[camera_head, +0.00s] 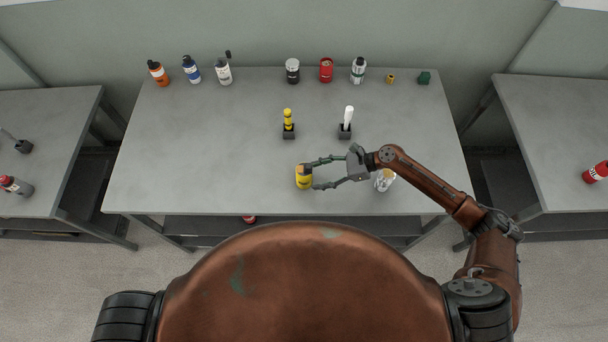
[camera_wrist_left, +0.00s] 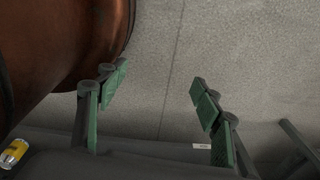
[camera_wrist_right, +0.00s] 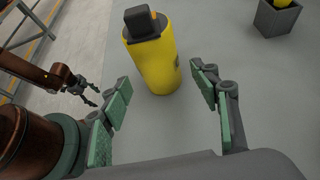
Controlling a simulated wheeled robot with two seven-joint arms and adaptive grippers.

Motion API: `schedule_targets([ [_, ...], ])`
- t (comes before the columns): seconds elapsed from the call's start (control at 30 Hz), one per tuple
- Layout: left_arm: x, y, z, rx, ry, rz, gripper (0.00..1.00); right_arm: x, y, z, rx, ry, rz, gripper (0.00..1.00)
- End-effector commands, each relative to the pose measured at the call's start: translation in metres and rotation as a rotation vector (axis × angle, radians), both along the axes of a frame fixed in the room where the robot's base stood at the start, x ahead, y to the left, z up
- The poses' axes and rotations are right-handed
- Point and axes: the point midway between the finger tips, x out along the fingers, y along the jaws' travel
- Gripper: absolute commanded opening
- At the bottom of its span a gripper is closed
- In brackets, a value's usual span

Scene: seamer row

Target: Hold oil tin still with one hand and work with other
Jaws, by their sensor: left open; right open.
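A yellow tin (camera_head: 301,182) with a dark cap, which looks like the oil tin, stands upright near the front edge of the table. My right gripper (camera_head: 312,175) is open, reaching in from the right with its fingertips at the tin. In the right wrist view the tin (camera_wrist_right: 154,65) stands ahead, between the lines of the two open fingers, with a visible gap to each. My left gripper (camera_wrist_left: 157,82) is open and empty over the floor in the left wrist view; it also shows at the left of the right wrist view (camera_wrist_right: 90,95).
A yellow item (camera_head: 288,120) and a white item (camera_head: 348,117) stand in dark holders mid-table. A pale can (camera_head: 384,181) is close beside my right wrist. Several bottles and cans line the back edge.

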Motion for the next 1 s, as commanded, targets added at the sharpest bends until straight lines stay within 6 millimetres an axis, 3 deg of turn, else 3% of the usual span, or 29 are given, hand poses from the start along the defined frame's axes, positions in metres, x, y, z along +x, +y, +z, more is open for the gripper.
schedule_targets([
  [0.07, 0.008, 0.000, -0.007, 0.000, -0.010, -0.002, 0.60, -0.001, 0.011, -0.008, 0.003, 0.000, 0.001, 0.56],
  [0.2, 0.022, -0.001, 0.005, -0.001, -0.028, -0.005, 0.60, -0.001, 0.027, -0.012, 0.003, 0.002, 0.001, 0.56],
  [0.4, 0.021, -0.001, 0.008, -0.001, -0.028, -0.005, 0.60, 0.000, 0.039, -0.020, 0.002, 0.000, 0.000, 0.56],
  [0.8, 0.010, 0.000, 0.007, 0.000, -0.013, -0.002, 0.60, 0.000, 0.043, -0.023, 0.001, -0.001, 0.000, 0.55],
  [1.0, 0.010, 0.000, 0.007, 0.000, -0.013, -0.002, 0.60, 0.000, 0.043, -0.023, 0.001, -0.001, 0.000, 0.42],
])
